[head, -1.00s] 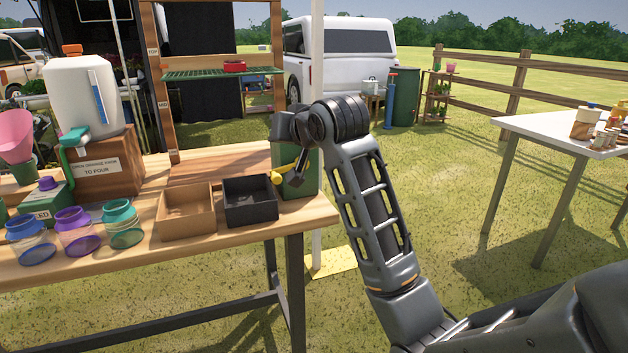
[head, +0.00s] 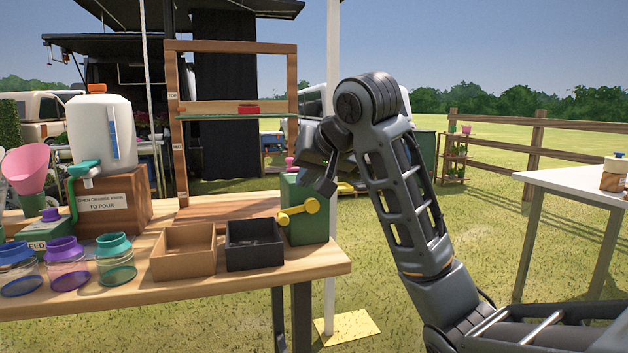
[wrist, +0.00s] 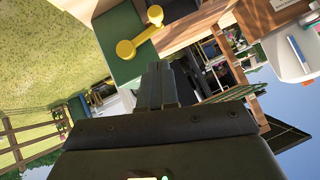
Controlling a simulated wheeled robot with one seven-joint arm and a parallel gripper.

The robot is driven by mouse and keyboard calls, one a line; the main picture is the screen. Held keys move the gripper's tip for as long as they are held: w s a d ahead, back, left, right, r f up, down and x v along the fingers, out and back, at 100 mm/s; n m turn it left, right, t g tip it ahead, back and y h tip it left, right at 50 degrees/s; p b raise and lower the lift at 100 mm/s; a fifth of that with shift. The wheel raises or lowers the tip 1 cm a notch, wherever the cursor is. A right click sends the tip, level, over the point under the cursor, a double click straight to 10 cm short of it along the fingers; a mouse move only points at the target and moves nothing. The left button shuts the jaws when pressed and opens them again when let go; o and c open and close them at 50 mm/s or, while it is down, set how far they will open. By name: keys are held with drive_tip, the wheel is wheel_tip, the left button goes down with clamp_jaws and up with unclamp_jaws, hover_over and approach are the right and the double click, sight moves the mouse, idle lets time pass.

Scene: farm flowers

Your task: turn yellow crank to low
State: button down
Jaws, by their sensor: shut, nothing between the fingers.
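The yellow crank (head: 298,210) sits on the front face of a green box (head: 306,232) at the right end of the wooden table. In the head view its arm slants slightly up to the right, ending in a round knob. The crank also shows in the wrist view (wrist: 139,33), beyond the fingertips. My gripper (head: 325,186) is just above and right of the crank, apart from it. In the wrist view my gripper (wrist: 159,70) has its fingers together and holds nothing. I see no readable low mark on the box.
A black tray (head: 254,257) and a brown tray (head: 184,264) stand left of the green box. Several jars, a white jug (head: 101,135) and a wooden frame (head: 171,130) are farther left and behind. A white pole (head: 331,270) rises beside the table's right end.

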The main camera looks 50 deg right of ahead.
sight(298, 211)
drive_tip(key=w+f+b, duration=0.2)
drive_tip(key=w+f, duration=0.2)
drive_tip(key=f, duration=0.3)
drive_tip(key=shift+w+d, duration=0.15)
drive_tip(key=shift+w, duration=0.15)
drive_tip(key=shift+w+r+p, duration=0.1)
drive_tip(key=shift+w+p, duration=0.05)
drive_tip(key=shift+p, duration=0.45)
